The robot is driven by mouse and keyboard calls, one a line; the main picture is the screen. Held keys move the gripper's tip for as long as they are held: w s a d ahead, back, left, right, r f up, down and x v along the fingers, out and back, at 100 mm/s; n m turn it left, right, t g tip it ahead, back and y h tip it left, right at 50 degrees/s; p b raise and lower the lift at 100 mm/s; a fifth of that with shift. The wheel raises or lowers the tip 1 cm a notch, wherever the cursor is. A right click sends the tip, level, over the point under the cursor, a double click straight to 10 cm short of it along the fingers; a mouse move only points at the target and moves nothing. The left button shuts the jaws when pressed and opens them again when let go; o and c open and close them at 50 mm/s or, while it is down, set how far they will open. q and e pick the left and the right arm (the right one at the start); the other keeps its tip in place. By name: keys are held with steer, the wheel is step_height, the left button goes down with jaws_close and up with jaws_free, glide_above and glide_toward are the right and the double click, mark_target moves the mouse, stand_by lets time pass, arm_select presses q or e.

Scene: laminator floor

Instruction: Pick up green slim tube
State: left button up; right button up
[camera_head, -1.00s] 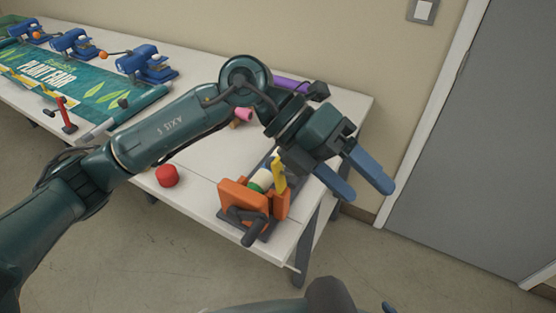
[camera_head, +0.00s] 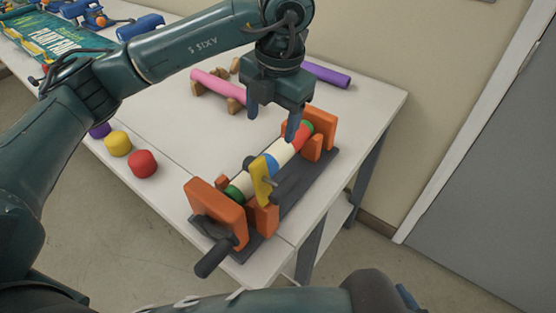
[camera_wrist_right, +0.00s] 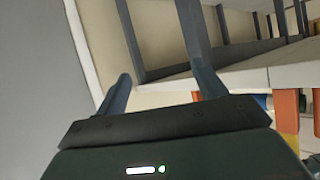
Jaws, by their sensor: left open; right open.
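I cannot make out a separate green slim tube. A roller (camera_head: 287,153) with green, white, blue and red bands lies in an orange-ended cranked stand (camera_head: 215,208) on the white table. Its green bands show near both ends. My left gripper (camera_head: 273,119) is open and empty, pointing down above the far part of the roller. A clear gap to the roller cannot be judged. My right gripper (camera_wrist_right: 160,78) is open and empty in the right wrist view, low beside the table. Part of the stand (camera_wrist_right: 287,110) shows at that view's right edge.
A pink tube (camera_head: 215,85) rests on wooden supports, and a purple tube (camera_head: 326,74) lies behind my left gripper. Red (camera_head: 143,163) and yellow (camera_head: 118,143) round pieces sit near the front edge. The table's (camera_head: 376,101) right corner is clear; a wall stands behind.

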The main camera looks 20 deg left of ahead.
arm_select(q)
glide_above(268, 157)
step_height(268, 157, down, 5)
steer(key=shift+s+d+r, duration=0.15)
steer(key=shift+f+p, duration=0.85)
steer(key=shift+f, duration=2.35)
steer(key=c, duration=1)
steer(key=shift+c, duration=0.6)
steer(key=shift+r, duration=0.15)
